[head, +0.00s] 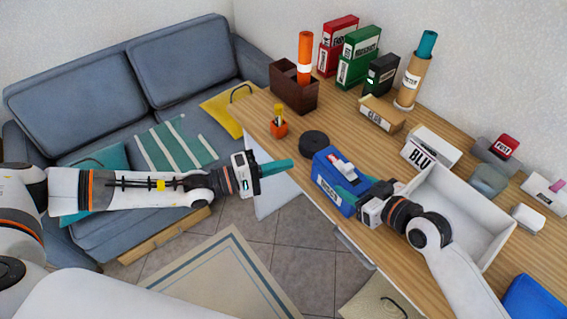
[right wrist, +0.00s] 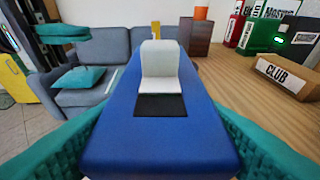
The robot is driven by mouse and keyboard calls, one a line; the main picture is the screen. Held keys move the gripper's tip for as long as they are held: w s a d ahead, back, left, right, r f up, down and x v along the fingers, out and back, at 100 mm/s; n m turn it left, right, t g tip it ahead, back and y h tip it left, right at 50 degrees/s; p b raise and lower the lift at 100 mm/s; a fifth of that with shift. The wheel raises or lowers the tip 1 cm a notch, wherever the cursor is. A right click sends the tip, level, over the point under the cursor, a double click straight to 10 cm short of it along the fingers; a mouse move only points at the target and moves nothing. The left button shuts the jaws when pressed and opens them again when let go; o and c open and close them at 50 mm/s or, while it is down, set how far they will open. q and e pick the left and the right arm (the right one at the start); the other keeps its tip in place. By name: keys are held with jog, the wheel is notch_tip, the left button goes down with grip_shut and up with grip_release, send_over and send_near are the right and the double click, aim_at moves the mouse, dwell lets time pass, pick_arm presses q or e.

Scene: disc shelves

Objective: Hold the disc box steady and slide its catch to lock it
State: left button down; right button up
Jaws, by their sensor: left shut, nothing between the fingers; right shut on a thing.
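The blue disc box (head: 336,185) stands near the front edge of the desk, with a white label on its front side. Its white catch (head: 343,168) is on top, with a small red patch beside it. In the right wrist view the box (right wrist: 160,145) fills the middle, with the pale catch (right wrist: 160,68) at the far end of a dark slot. My right gripper (head: 352,190) is shut on the box, teal fingers on both sides. My left gripper (head: 289,164) is shut and empty, left of the box and apart from it, over the floor beyond the desk edge.
A black round thing (head: 314,143) lies behind the box. A white open tray (head: 483,188) stands right of it. A blue sofa (head: 130,90) is at the left.

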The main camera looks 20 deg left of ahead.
jog(key=o, duration=1.2)
